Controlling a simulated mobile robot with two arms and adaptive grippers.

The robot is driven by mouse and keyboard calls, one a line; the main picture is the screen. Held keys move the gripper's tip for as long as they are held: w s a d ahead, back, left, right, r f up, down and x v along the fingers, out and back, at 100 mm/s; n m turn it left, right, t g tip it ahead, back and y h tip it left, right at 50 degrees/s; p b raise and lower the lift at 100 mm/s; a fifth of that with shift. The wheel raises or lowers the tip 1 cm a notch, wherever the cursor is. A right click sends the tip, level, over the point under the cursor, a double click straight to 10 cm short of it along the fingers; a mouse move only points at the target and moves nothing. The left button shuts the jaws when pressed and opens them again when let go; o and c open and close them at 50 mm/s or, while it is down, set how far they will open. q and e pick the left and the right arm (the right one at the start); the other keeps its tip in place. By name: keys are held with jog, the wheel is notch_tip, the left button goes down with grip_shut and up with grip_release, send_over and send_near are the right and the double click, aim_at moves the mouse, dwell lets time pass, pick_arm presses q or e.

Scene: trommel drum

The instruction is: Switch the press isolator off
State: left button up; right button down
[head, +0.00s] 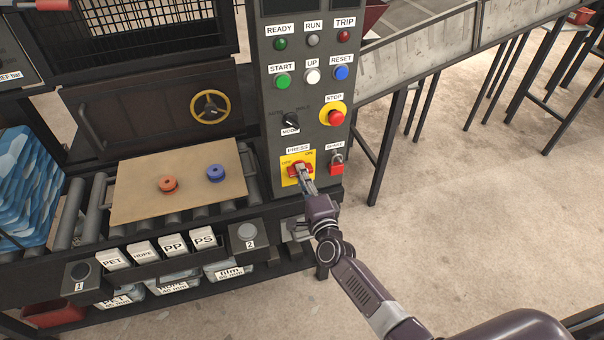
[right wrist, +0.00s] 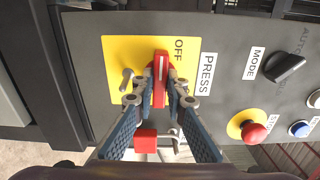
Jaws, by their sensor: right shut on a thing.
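The press isolator is a red rotary handle (right wrist: 159,88) on a yellow plate (head: 286,171) low on the grey control panel, under the PRESS label. The OFF label (right wrist: 179,49) shows in the right wrist view; the ON label (head: 309,154) shows in the head view. The handle lies roughly level across the panel, its white line towards the panel's left, the OFF side. My right gripper (head: 304,178) is shut on the handle, one finger on each broad side; the wrist view shows its fingertips (right wrist: 160,92) there. The handle's near end is partly hidden. My left gripper is not in view.
The MODE knob (head: 291,120) and red STOP button (head: 336,117) are above. A board (head: 200,185) with an orange and a blue disc lies on rollers at left. Open floor is at right.

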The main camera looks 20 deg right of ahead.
jog(key=shift+f, duration=0.1)
dwell(0.5)
jog(key=c, duration=1.9)
grip_release()
jog(key=shift+c, duration=0.2)
jog(key=shift+s, duration=0.15)
jog(key=s, duration=0.7)
jog(key=shift+s, duration=0.4)
jog(key=shift+d, duration=0.1)
